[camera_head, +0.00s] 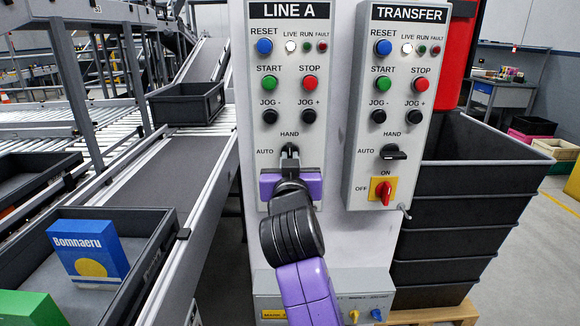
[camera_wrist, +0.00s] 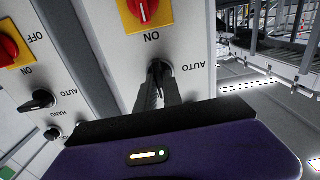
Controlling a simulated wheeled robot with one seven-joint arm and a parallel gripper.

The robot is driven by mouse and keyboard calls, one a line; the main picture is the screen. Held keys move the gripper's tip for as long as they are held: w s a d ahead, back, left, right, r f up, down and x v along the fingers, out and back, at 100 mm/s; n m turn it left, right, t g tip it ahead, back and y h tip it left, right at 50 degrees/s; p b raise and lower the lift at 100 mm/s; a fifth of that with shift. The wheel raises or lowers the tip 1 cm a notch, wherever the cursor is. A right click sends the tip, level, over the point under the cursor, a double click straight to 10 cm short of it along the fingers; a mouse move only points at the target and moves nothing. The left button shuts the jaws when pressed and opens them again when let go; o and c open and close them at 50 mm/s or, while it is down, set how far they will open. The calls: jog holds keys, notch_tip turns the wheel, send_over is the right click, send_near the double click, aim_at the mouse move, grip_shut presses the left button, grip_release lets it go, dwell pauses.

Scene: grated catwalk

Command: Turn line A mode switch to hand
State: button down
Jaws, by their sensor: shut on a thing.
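The LINE A panel (camera_head: 322,60) is on the left of the grey cabinet. Its black mode switch (camera_head: 290,150) is below the HAND label, with AUTO to its left. My purple gripper (camera_head: 290,163) is in front of it, its dark fingers shut on the switch's handle. In the wrist view, which is upside down, the fingers (camera_wrist: 160,92) reach the switch (camera_wrist: 160,70) from either side. The handle looks roughly upright, in line with HAND, but the fingers hide part of it. My gripper also hides the panel's lower part in the head view.
The TRANSFER panel (camera_head: 409,48) is close on the right; its mode switch (camera_head: 394,152) lies level, toward AUTO. Its red rotary switch (camera_head: 383,190) is below. Stacked black crates (camera_head: 470,190) stand at right. A conveyor (camera_head: 170,200) with totes runs along the left.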

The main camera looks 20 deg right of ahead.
dwell(0.3)
jog(key=c, duration=1.5)
grip_release()
jog(key=v, duration=0.8)
jog(key=shift+w+r, duration=0.1)
